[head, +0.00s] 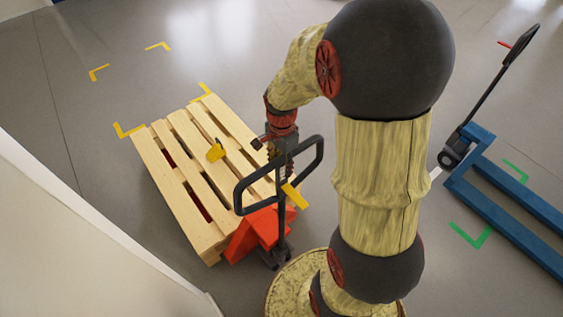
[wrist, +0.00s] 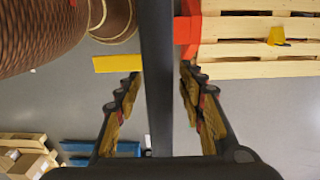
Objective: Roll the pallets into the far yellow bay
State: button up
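A wooden pallet (head: 185,205) sits over the forks of a red pallet jack (head: 258,232). The jack's black handle (head: 240,195) rises at the pallet's near right end. My gripper (head: 283,155) is at the handle's top loop. The far yellow bay's floor corners (head: 98,72) lie beyond the pallet, around bare floor. The pallet's far edge is at the bay's near corner marks (head: 125,132). A small yellow object (head: 216,152) shows on the pallet.
A pale wall or panel (head: 80,235) runs along the lower left, near the pallet's left side. A blue pallet jack (head: 510,205) stands at the right by green floor marks (head: 472,238). A yellow strip (head: 295,196) shows near the handle. The floor beyond the pallet is clear.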

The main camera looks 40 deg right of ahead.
aim_at(282, 175)
jog(key=shift+f, duration=3.05)
jog(key=shift+c, duration=0.7)
jog(key=c, duration=0.8)
grip_shut()
